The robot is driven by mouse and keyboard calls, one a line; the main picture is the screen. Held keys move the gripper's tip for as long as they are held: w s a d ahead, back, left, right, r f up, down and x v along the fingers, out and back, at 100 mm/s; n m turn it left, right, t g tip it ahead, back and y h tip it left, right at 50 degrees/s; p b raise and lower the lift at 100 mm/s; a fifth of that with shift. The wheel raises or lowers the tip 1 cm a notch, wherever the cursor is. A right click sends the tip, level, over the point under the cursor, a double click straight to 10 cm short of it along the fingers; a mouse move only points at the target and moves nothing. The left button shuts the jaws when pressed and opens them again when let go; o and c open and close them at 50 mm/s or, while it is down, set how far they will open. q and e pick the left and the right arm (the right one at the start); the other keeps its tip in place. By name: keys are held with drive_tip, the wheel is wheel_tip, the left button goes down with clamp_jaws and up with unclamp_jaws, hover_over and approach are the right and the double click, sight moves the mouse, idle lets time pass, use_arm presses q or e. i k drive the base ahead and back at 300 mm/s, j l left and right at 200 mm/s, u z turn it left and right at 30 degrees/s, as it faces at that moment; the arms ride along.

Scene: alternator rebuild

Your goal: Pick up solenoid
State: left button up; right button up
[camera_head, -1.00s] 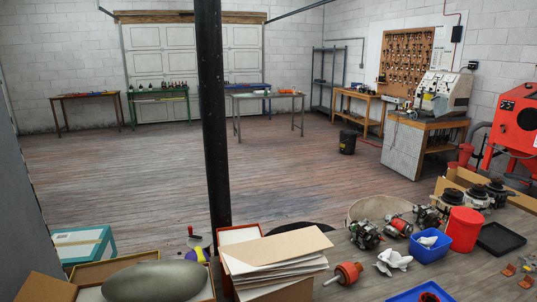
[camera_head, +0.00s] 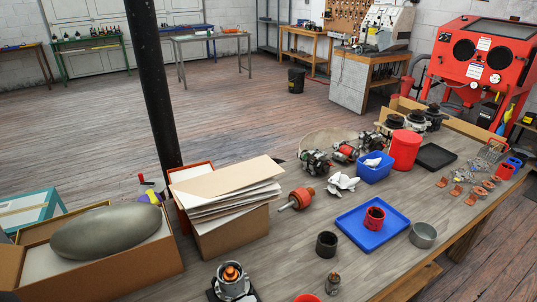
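I cannot tell for certain which part is the solenoid. A small metal cylinder (camera_head: 333,284) stands upright on the workbench (camera_head: 300,245) near the bottom of the view and may be it. Left of it a metal part with an orange-copper top (camera_head: 232,281) stands on a dark base. A dark open cylinder (camera_head: 326,244) stands just above the small one. A red ring-shaped part (camera_head: 375,218) sits in a blue tray (camera_head: 351,231). Neither of my grippers is in view.
A grey bowl (camera_head: 423,235) stands right of the tray. An orange rotor (camera_head: 297,198), a red bucket (camera_head: 405,150) and a blue bin (camera_head: 376,173) lie farther back. A box of cardboard sheets (camera_head: 229,236) and a box with a grey oval object (camera_head: 106,232) fill the left.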

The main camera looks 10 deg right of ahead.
sight(332, 285)
drive_tip(key=k+z, duration=0.1)
drive_tip(key=z, duration=0.8)
